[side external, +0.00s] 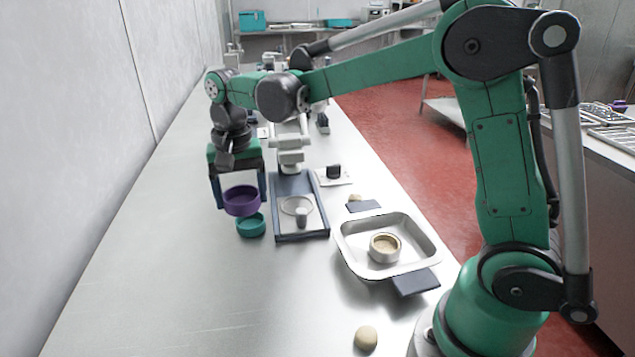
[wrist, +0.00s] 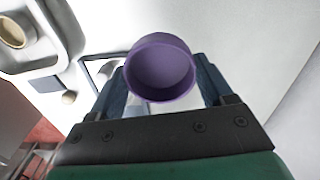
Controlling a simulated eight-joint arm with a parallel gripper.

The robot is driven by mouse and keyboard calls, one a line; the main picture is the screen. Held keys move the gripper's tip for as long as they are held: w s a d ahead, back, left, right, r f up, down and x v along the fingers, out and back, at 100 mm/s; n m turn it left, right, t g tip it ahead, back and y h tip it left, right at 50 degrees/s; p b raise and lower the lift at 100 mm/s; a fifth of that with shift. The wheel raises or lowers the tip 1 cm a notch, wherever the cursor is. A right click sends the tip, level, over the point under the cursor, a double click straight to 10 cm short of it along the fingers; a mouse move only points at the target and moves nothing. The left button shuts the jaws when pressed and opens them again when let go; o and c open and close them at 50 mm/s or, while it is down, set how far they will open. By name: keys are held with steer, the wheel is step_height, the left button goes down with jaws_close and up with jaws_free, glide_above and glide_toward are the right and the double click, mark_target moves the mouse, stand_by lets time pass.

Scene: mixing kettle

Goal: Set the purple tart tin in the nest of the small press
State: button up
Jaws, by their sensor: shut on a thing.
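The purple tart tin (side external: 241,201) is held between the two fingers of my gripper (side external: 239,190), above the table and left of the small press. It also shows in the wrist view (wrist: 161,70), its open side facing the camera, between the fingertips (wrist: 163,82). The small press (side external: 291,155) is a pale upright body on a dark-framed base (side external: 301,237). A pale round nest (side external: 297,205) lies in that base, with a small grey cylinder in front of part of it. In the wrist view the tin and a finger hide most of the press.
A teal tin (side external: 251,225) stands just below the held tin in the side view. A metal tray (side external: 345,240) with a round, filled tin (side external: 385,248) is right of the press. A beige lump (side external: 366,338) lies near the front. The table's left side is clear.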

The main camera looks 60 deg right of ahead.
step_height(320, 180, up, 8)
steer(key=shift+f, duration=0.25)
steer(key=w+d+f, duration=0.2)
steer(key=d+f, duration=0.3)
steer(key=d, duration=0.4)
glide_toward(297, 206)
steer(key=shift+f, duration=2.75)
steer(key=shift+f, duration=0.7)
steer(key=o, duration=1.2)
